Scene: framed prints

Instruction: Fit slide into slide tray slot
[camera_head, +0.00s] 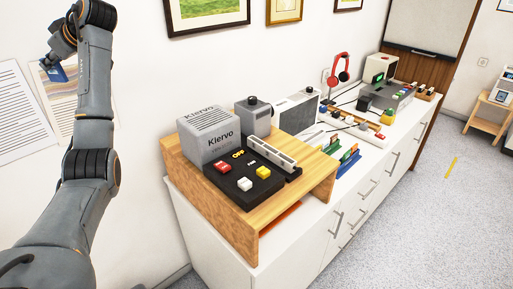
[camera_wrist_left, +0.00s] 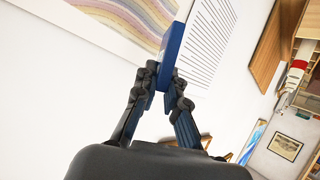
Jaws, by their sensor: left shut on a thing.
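My left gripper (camera_head: 57,73) is raised at the upper left of the head view, in front of the wall and well away from the cabinet. It is shut on a flat blue piece, seemingly the slide (camera_head: 58,74). In the left wrist view the fingertips (camera_wrist_left: 163,84) pinch the blue slide (camera_wrist_left: 173,50), which stands out beyond them. A long pale slotted tray (camera_head: 271,153) lies on the wooden riser. A blue rack (camera_head: 346,162) with coloured cards stands beyond it; I cannot tell which one is the slide tray. My right gripper is not in view.
The wooden riser (camera_head: 237,213) on the white cabinet (camera_head: 205,249) bears a grey box (camera_head: 209,137) and a black button panel (camera_head: 230,184). Framed prints hang above.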

